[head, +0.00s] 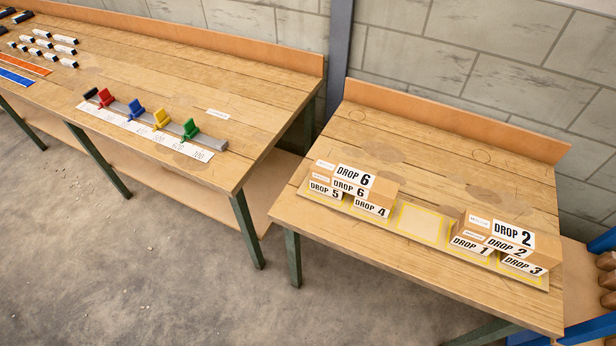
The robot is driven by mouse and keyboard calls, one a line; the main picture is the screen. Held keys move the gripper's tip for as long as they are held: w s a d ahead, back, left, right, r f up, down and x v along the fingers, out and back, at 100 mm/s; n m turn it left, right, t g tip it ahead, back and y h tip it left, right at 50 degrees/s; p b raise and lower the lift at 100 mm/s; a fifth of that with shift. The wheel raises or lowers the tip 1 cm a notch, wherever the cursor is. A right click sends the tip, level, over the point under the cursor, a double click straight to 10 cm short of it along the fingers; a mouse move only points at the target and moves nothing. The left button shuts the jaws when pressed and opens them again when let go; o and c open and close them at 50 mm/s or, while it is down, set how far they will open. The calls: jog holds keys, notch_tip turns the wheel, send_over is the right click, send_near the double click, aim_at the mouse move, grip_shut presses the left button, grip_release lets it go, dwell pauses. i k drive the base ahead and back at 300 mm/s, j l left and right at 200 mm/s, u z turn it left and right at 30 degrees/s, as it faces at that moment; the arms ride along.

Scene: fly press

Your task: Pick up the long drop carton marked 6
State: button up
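The long brown carton marked DROP 6 (355,176) is in the head view, on the right-hand table. It carries white DROP 6 labels on its top and front. It lies across the tops of the carton marked DROP 5 (325,192) and the carton marked DROP 4 (371,209). Its top is uncovered. My gripper is not in view.
Right of it, a DROP 2 carton (512,234) lies across DROP 1 (469,247) and DROP 3 (522,265). An empty yellow-outlined square (422,224) lies between the stacks. The left table (240,105) holds coloured clamps on a rail (135,110). Open floor (140,250) lies in front.

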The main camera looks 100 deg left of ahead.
aim_at(380, 191)
jog(key=j+u, duration=0.15)
jog(key=u, duration=2.8)
jog(key=i+j+z, duration=0.15)
jog(key=i+z, duration=0.25)
jog(key=i, duration=0.55)
